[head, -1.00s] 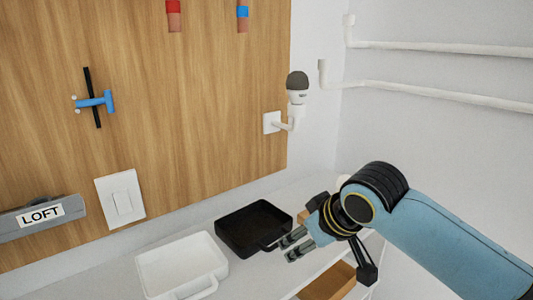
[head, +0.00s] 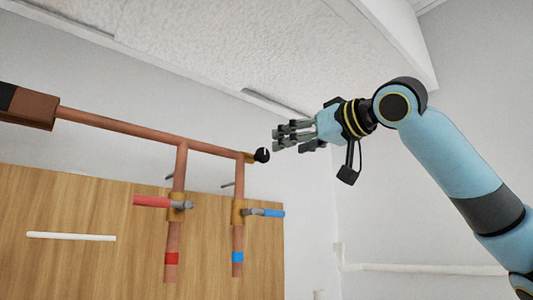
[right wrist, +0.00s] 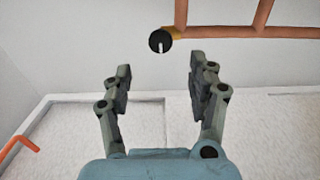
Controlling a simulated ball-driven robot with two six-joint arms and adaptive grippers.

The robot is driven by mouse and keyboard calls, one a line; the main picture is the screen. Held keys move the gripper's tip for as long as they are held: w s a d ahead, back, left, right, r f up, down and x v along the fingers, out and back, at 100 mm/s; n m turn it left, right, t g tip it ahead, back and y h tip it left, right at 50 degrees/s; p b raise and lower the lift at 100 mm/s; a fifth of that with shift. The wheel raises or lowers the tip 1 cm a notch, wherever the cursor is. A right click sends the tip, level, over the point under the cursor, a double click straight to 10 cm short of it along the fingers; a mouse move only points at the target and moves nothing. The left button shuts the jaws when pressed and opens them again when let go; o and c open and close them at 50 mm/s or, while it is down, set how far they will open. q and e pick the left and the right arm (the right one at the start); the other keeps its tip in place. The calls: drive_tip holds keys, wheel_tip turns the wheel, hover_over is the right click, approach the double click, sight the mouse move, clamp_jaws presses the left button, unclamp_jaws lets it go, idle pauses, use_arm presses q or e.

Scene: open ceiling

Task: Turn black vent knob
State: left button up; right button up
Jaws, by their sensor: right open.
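The black vent knob (head: 262,155) sits on the right end of the horizontal copper pipe in the head view. It is round, with a pale mark on its face. In the right wrist view the knob (right wrist: 160,41) shows beyond the fingertips, between their lines, with a pale vertical stripe. My right gripper (head: 275,138) is open and empty, just right of the knob and apart from it. Its two fingers (right wrist: 157,75) stand spread in the right wrist view. My left gripper is in neither view.
The copper pipe (head: 120,129) runs along the wall above a wooden panel (head: 90,205). Two branches drop from it, with a red lever (head: 151,201) and a blue lever (head: 268,212). The ceiling (head: 260,55) lies above my right arm.

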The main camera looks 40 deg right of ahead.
sight(265, 154)
drive_tip(key=w+p, duration=0.1)
drive_tip(key=w, duration=0.1)
drive_tip(key=w+p, duration=0.2)
drive_tip(key=w, duration=0.1)
drive_tip(key=w+p, duration=0.1)
drive_tip(key=w, duration=0.2)
drive_tip(key=shift+w+a+r, duration=0.1)
drive_tip(key=shift+w+a, duration=0.1)
drive_tip(key=shift+a, duration=0.2)
drive_tip(key=shift+w+p, duration=0.35)
drive_tip(key=shift+w, duration=0.05)
drive_tip(key=shift+c, duration=0.3)
drive_tip(key=c, duration=1.1)
